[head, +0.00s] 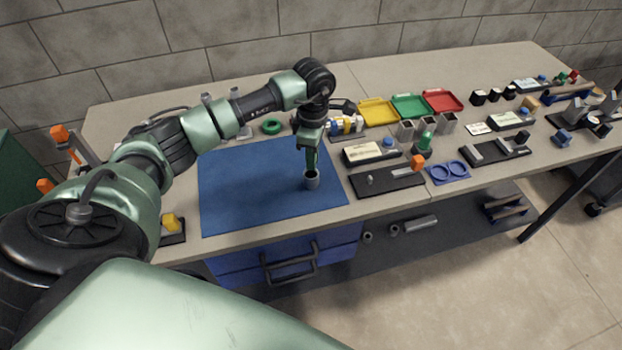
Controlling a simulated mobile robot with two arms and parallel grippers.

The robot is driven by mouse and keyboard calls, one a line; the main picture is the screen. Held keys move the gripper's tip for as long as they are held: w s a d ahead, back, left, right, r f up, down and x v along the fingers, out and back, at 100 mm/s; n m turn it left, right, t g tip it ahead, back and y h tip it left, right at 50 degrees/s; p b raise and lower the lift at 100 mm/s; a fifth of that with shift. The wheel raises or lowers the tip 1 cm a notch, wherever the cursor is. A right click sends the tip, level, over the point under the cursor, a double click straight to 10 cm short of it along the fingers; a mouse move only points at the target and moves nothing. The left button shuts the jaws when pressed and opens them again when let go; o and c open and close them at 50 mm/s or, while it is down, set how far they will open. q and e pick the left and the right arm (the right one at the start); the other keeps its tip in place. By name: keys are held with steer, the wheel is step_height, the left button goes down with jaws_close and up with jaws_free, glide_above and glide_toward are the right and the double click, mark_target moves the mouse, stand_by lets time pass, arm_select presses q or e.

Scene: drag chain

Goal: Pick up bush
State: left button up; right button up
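The bush (312,181), a short grey hollow cylinder, is upright on the blue mat (245,190), near the mat's right side. My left gripper (312,170) points straight down over it, with its narrow fingertips at the bush's upper rim. The fingers overlap the bush's opening in this view, and I cannot tell whether they touch it or grip it. The finger gap is too small to make out. My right gripper is not in view.
Right of the mat are a black fixture plate (388,184) with an orange block and a labelled box (371,152). Yellow (378,111), green (409,105) and red (442,100) trays stand behind. A green ring (271,127) lies behind the mat. The mat's left part is clear.

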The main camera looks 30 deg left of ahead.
arm_select(q)
step_height(320, 180, down, 5)
steer(key=b, duration=0.2)
steer(key=shift+f+b, duration=0.15)
steer(key=shift+b, duration=0.2)
jaws_close()
steer(key=shift+w+r, duration=0.1)
steer(key=shift+r, duration=0.15)
stand_by(1.0)
